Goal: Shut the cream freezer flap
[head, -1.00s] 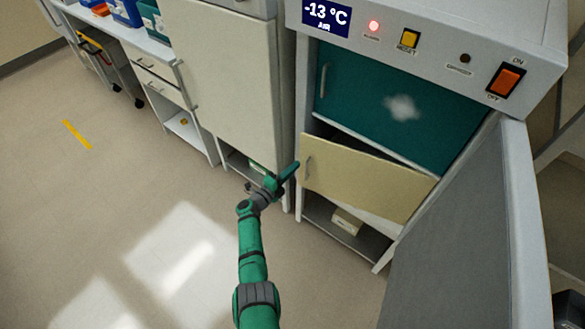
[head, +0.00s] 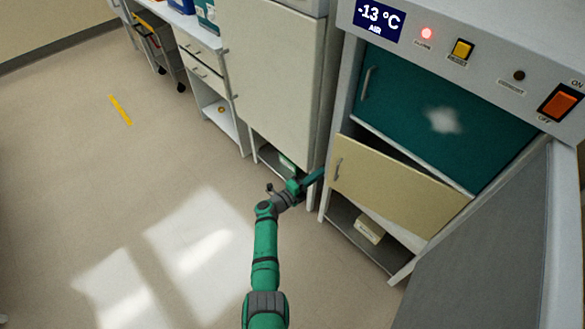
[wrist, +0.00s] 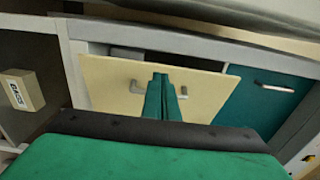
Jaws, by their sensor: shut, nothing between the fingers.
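The cream freezer flap (head: 396,188) hangs partly open below the teal flap (head: 440,118), with a dark gap above its top edge. It has a grey handle (head: 338,168) near its left edge. My gripper (head: 316,176) is shut and empty, just left of the flap's handle side. In the wrist view the cream flap (wrist: 205,95) fills the middle, and my closed fingers (wrist: 160,90) stand in front of its handle (wrist: 137,87). I cannot tell whether the fingers touch the flap.
The open outer freezer door (head: 490,250) stands at the right. A small box (head: 369,229) lies in the compartment below the flap. A cream cabinet (head: 270,80) stands left of the freezer. The floor (head: 90,190) at the left is clear.

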